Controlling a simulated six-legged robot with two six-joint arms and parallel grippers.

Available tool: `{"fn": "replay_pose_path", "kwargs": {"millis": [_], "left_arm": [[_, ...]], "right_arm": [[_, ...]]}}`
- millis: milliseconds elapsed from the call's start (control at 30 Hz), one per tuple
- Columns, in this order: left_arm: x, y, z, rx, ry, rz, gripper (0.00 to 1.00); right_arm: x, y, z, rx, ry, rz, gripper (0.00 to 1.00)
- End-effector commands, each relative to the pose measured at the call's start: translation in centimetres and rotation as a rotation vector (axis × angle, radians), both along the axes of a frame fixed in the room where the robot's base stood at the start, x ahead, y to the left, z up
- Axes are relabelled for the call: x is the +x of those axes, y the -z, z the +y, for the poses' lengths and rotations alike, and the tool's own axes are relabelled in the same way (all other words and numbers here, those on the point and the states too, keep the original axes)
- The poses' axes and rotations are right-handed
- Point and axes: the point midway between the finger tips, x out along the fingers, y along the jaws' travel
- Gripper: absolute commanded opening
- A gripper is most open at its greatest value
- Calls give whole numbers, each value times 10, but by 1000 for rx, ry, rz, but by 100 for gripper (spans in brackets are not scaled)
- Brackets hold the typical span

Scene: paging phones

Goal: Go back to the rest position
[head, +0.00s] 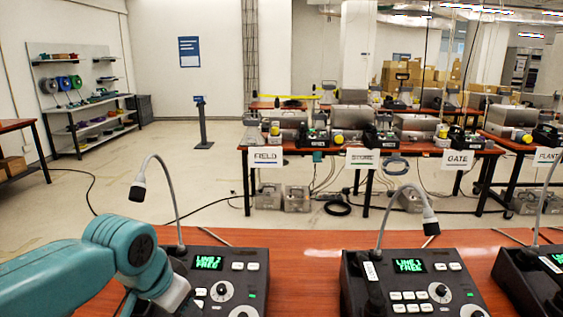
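A black paging phone (222,269) stands on the near table with a gooseneck microphone (138,191) and a green screen reading LINE 2 FREE. A second paging phone (418,281) stands at centre right, its screen reading LINE 1 FREE and its microphone (430,222) bent to the right. A third paging phone (535,279) is cut off by the right edge. My teal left arm comes in at lower left and covers part of the first phone's left side. Its gripper is not visible. My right arm and gripper are not in view.
The near reddish-brown table (318,247) has bare strips between the phones. Beyond the open floor, far tables carry equipment and signs such as FIELD (265,158) and GATE (457,159). A shelf rack (98,120) and a dark post stand (202,125) are at the back left.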

Motion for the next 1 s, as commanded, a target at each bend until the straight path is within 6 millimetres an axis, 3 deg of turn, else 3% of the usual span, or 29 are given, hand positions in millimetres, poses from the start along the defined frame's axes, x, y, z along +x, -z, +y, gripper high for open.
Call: {"fn": "replay_pose_path", "kwargs": {"millis": [133, 400, 633, 767, 900, 1000], "left_arm": [[2, 0, 0, 0, 0, 0, 54], [12, 86, -22, -73, -21, 82, 54], [-4, 175, -40, -162, -81, 169, 54], [-38, 245, -50, -235, -164, 253, 54], [-109, 324, -60, -320, -330, 364, 54], [-158, 356, -62, -351, -446, 420, 54]], "right_arm": [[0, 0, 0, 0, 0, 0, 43], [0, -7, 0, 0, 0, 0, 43], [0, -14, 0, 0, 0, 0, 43], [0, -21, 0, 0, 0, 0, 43], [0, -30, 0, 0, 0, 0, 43], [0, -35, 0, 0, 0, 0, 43]]}}
